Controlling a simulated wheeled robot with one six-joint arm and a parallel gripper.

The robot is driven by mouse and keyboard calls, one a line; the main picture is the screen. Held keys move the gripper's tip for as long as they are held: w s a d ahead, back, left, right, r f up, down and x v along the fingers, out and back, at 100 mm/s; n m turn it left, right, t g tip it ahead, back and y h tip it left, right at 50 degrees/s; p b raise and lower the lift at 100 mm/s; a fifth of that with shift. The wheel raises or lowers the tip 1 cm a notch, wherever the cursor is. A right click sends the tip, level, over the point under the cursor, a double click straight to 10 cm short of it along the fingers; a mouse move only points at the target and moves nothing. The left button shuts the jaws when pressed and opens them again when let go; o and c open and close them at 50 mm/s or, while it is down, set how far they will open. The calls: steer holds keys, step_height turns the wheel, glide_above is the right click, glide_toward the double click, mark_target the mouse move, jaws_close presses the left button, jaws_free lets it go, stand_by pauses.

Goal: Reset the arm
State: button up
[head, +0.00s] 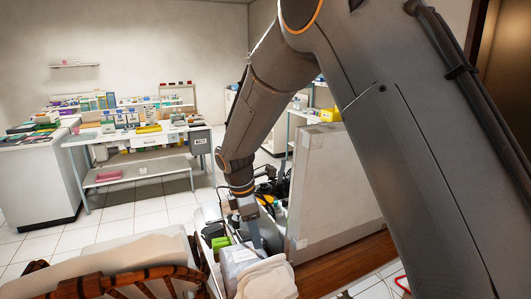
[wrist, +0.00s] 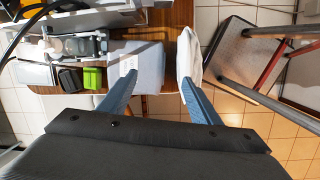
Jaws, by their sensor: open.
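My arm reaches forward and down across the head view. My gripper shows in the wrist view (wrist: 158,92), with its two blue fingers spread wide apart and nothing held between them. It points down over a wooden surface with several items. A pale blue-white box (wrist: 143,66) lies just beyond the left finger. A white cloth or bag (wrist: 190,55) lies near the right finger. I cannot tell whether the fingers touch either one. In the head view the gripper is partly hidden low in the middle, above the same box (head: 238,258) and white bag (head: 268,280).
A green block (wrist: 92,78) and dark blocks stand left of the box. A wooden-framed chair (head: 95,287) is at lower left. A cluttered lab table (head: 140,139) is farther back, with clear tiled floor before it.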

steer(key=s+d+f+m+y+b, duration=0.1)
steer(key=s+d+f+m+b, duration=0.2)
steer(key=s+d+m, duration=0.7)
steer(key=s+d+f+m+b, duration=0.3)
steer(key=s+d+m+b, duration=0.1)
steer(key=s+d+m, duration=0.7)
steer(key=shift+d+g+y, duration=0.3)
steer(key=shift+d+y, duration=0.1)
steer(key=shift+d, duration=0.65)
